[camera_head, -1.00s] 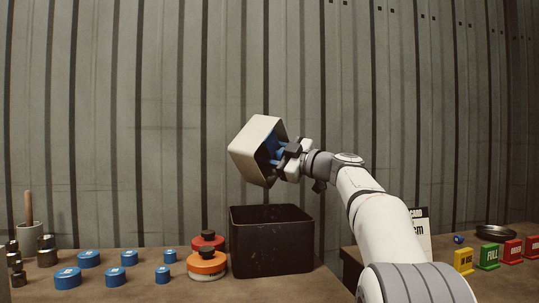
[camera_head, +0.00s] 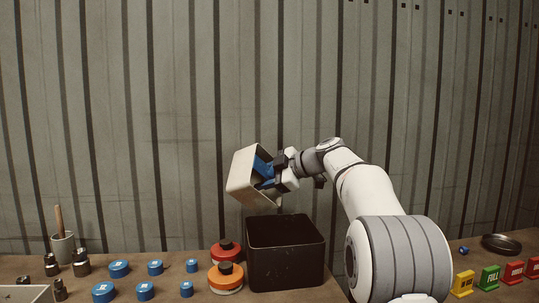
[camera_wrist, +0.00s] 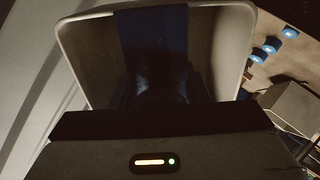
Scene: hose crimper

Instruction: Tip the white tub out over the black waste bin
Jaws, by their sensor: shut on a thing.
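The white tub (camera_head: 240,177) is held tilted above the bench, its open mouth facing right and towards my gripper. My gripper (camera_head: 277,172) is shut on the tub at its right side. Blue shows at the tub's mouth in the head view; I cannot tell whether it is contents or part of the gripper. In the wrist view the tub's pale rim (camera_wrist: 90,14) frames a dark interior with a blue strip. The black waste bin (camera_head: 285,262) stands open on the bench below, slightly right of the tub. The bin's floor is hidden.
A red-and-black disc (camera_head: 226,250) and an orange-and-black disc (camera_head: 226,277) sit just left of the bin. Several blue caps (camera_head: 119,268) stand further left, near a cup with a handle (camera_head: 63,248). Coloured signs (camera_head: 489,278) and a dark dish (camera_head: 500,244) are at right.

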